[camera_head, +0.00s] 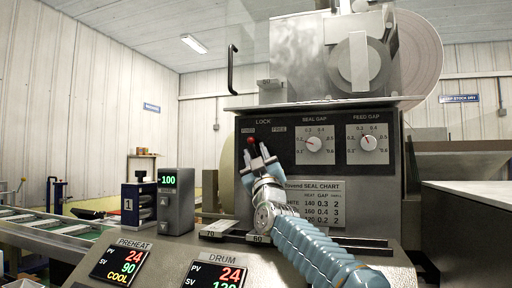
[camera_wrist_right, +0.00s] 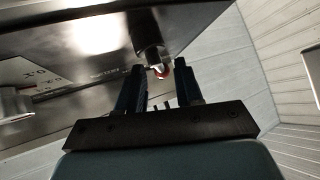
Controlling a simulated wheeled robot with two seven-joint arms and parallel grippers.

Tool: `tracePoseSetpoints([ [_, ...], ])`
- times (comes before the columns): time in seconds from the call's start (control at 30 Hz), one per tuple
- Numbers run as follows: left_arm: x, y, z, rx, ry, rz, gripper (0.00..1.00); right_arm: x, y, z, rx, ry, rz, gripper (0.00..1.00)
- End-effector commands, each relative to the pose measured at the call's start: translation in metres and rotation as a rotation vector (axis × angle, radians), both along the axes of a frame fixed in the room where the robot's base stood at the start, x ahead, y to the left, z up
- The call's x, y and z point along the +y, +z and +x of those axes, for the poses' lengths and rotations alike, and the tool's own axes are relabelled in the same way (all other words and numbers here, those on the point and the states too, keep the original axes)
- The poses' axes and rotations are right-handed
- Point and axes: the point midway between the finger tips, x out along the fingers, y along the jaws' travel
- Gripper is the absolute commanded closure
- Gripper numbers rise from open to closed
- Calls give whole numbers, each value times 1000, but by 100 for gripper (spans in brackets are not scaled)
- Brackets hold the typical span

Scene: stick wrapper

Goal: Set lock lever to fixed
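The lock lever's red knob (camera_head: 250,141) shows on the dark panel below the word LOCK, nearer the left of two small labels that are too blurred to read surely. In the right wrist view the knob (camera_wrist_right: 162,72) sits at the end of a metallic stem, between and just beyond my fingertips. My right gripper (camera_head: 257,152) reaches up to the panel just below the knob, fingers spread. It also shows in the wrist view (camera_wrist_right: 159,78), open with nothing clamped; I cannot tell whether a finger touches the knob. My left gripper is out of view.
The SEAL GAP dial (camera_head: 314,144) and FEED GAP dial (camera_head: 368,143) are to the right on the panel. A seal chart (camera_head: 315,200) lies behind my right arm. A sloped console with a PREHEAT display (camera_head: 120,264) and a grey display box (camera_head: 176,203) stand lower left.

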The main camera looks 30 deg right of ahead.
Motion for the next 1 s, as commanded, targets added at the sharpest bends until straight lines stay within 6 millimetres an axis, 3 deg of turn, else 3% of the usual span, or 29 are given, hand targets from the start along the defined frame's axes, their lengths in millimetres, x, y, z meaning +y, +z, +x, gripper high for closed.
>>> tracePoseSetpoints([
  [0.37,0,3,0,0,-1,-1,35,-2,4,5,1,-1,0,64],
  [0.6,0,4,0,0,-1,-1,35,-2,4,5,1,-1,0,100],
  [1.0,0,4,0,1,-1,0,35,-2,4,5,1,-1,0,100],
])
